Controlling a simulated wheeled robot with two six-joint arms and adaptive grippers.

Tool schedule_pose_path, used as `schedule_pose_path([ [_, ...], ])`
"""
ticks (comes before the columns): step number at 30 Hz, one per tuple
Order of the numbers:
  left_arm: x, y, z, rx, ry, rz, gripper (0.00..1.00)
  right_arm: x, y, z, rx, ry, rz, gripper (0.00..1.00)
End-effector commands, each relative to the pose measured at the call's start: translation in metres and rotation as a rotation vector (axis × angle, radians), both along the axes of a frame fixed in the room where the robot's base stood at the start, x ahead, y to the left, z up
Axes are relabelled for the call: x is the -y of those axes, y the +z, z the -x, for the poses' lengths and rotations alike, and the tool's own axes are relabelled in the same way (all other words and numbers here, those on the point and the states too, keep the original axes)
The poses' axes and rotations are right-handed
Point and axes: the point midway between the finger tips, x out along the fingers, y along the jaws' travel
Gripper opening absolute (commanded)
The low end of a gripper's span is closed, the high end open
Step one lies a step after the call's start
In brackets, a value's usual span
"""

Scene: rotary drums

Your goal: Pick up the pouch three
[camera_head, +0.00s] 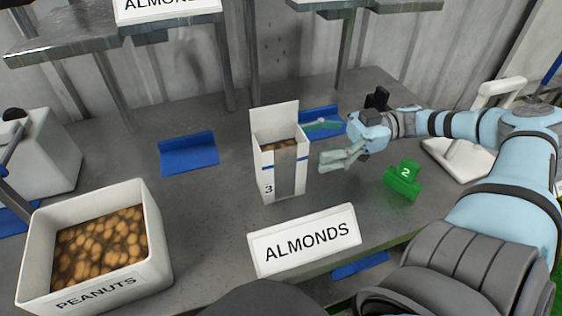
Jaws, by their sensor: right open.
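Pouch three (268,177) is a tall white open-topped pouch marked "3", with a raised back flap, a blue stripe and a grey strip down its front. It stands upright on the metal table, and brown contents show at its top. My right gripper (322,143) is just to the right of the pouch, level with its upper part. Its fingers are spread and point left towards the pouch, with nothing between them. I cannot tell whether a fingertip touches the pouch. My left gripper is not in view.
A white "PEANUTS" bin (158,245) of nuts stands at the left. A white "ALMONDS" sign (304,241) stands in front of the pouch. A green block marked "2" (402,180) lies to the right. An empty blue holder (188,154) sits left of the pouch. Metal shelves (60,38) overhang the back.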

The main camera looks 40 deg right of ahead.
Motion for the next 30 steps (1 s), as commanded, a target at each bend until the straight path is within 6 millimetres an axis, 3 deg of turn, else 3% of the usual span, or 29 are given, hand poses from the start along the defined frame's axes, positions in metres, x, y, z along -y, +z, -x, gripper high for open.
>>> schedule_pose_path([
  [14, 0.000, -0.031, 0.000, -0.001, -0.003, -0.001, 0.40, -0.068, 0.001, -0.027, -0.003, 0.002, 0.002, 0.73],
  [21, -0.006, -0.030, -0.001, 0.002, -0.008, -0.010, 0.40, -0.073, 0.005, -0.030, -0.001, -0.002, 0.001, 0.73],
  [30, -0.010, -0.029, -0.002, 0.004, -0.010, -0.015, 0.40, -0.073, 0.005, -0.030, -0.001, -0.002, 0.001, 0.27],
])
